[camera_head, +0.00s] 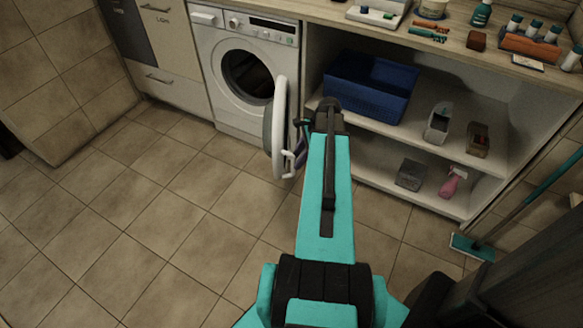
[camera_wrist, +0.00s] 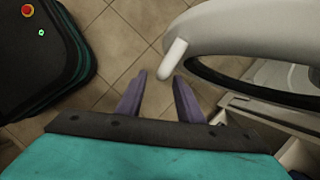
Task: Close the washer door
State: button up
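The white washer (camera_head: 212,47) stands at the back, left of the shelf unit. Its round door (camera_head: 281,110) is swung wide open toward the room, so the dark drum opening shows. The door ring also shows in the wrist view (camera_wrist: 225,28), with a pale handle (camera_wrist: 173,58) sticking out from it. My gripper (camera_head: 300,153) is beside the door, on its right side in the head view. In the wrist view my gripper (camera_wrist: 159,78) has its two purple fingers apart. The handle's end shows at the gap between the fingertips; I cannot tell whether it touches them.
A shelf unit right of the washer holds a blue bin (camera_head: 369,88), a pink spray bottle (camera_head: 453,183) and other containers. The counter (camera_head: 330,14) carries small items. A teal mop (camera_head: 472,247) stands at right. The tiled floor (camera_head: 160,210) at left is clear.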

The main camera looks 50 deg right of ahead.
aim_at(294, 172)
jog(key=shift+x, duration=2.3)
